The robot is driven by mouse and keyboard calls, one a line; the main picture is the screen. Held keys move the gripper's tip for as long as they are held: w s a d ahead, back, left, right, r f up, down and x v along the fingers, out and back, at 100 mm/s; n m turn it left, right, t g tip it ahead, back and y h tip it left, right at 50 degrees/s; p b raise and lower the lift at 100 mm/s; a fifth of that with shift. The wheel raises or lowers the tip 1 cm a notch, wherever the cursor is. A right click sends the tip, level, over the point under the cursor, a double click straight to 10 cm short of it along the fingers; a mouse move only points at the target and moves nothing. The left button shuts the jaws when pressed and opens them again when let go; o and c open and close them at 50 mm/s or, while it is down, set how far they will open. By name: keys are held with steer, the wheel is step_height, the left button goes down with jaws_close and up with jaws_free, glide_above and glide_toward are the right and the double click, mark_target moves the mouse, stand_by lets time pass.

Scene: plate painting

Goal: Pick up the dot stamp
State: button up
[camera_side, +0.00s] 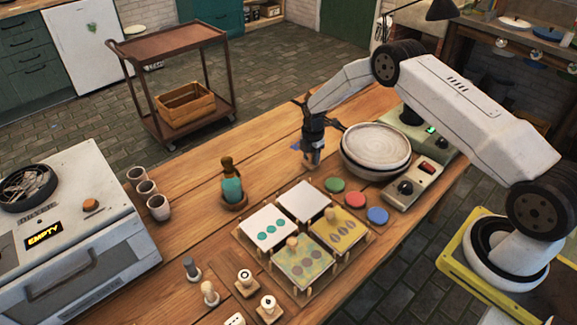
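Several small stamps stand at the front of the wooden table, by the bottom edge of the side view. One has a grey handle (190,267), one a plain wooden handle (208,292), and two are pale with dark marks on top, one behind (245,278) and one in front (268,304). Another pale one (234,320) is cut off by the frame. The marks are too small to tell which is the dot stamp. My gripper (312,161) points down over the back part of the table, well away from the stamps. Its fingers are too small to read.
Square tiles, including a plain white one (305,200), lie in a wooden frame between my gripper and the stamps. Green (334,184), red (355,200) and blue (377,215) discs lie to their right. A bottle (231,185), cups (147,189) and a kiln-like machine (110,240) stand left.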

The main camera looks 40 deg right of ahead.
steer(key=shift+r, duration=0.15)
jaws_close()
steer(key=shift+r, duration=0.7)
steer(key=s+a+r, duration=0.2)
steer(key=s+r, duration=0.9)
steer(key=s, duration=0.2)
steer(key=shift+s+a+r, duration=0.15)
steer(key=shift+s+a, duration=0.1)
steer(key=shift+s, duration=0.15)
steer(key=o, duration=0.6)
jaws_free()
steer(key=shift+c, duration=0.2)
steer(key=c, duration=0.5)
steer(key=shift+w+d+f, duration=0.2)
steer(key=shift+w+f, duration=0.2)
steer(key=shift+f, duration=0.35)
steer(key=shift+w+d+f, duration=0.15)
steer(key=shift+w+f, duration=0.25)
steer(key=shift+f, duration=0.3)
steer(key=shift+w+d+f, duration=0.2)
steer(key=shift+w+f, duration=0.2)
steer(key=shift+f, duration=0.35)
